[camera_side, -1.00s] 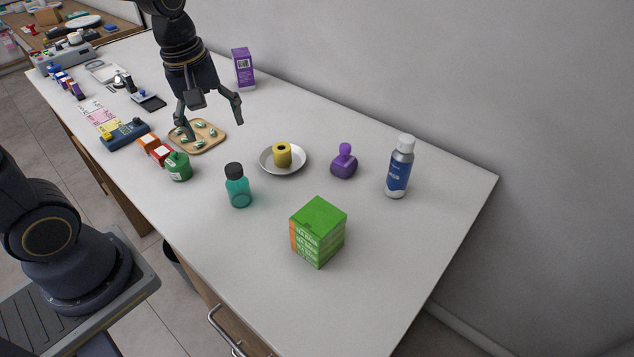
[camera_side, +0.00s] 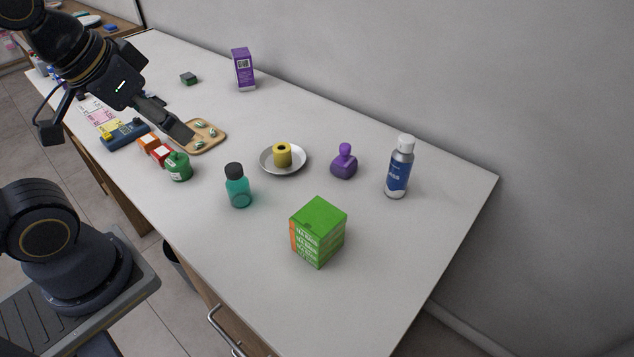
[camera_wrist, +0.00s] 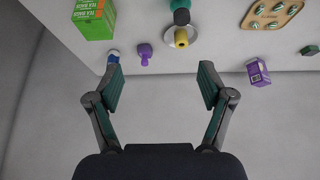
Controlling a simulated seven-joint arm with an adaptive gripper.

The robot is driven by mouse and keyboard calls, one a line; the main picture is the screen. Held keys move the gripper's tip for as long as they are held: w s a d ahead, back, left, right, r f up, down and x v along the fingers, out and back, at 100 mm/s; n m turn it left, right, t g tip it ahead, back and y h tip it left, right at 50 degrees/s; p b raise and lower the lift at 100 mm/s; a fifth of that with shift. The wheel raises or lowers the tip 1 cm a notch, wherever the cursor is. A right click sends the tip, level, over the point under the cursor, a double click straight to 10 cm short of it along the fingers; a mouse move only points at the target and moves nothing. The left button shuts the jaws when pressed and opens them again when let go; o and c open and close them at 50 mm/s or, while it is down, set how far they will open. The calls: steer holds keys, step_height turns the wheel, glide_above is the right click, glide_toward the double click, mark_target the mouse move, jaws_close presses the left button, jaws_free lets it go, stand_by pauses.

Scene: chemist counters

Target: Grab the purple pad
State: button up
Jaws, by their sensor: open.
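Two purple things stand on the counter: a knob-handled stamp-like piece (camera_side: 344,161) right of the white dish, and a tall purple box (camera_side: 243,70) near the wall. I cannot tell that either is a pad. Both also show in the wrist view, the knobbed piece (camera_wrist: 145,52) near the top centre and the box (camera_wrist: 257,73) at the right. My gripper (camera_wrist: 160,80) is open, with nothing between its fingers. In the side view it is above the left part of the counter, by the wooden tray, apart from both purple things.
The wooden tray (camera_side: 214,145), green jar (camera_side: 179,167), teal bottle (camera_side: 238,189), dish (camera_side: 270,168) with a yellow roll (camera_side: 282,153), green tea box (camera_side: 318,232) and white-blue bottle (camera_side: 398,170) stand on the counter. A small dark-green block (camera_side: 188,78) lies near the back. The wall bounds the back.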

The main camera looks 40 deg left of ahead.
stand_by(0.5)
steer(key=shift+o, duration=0.7)
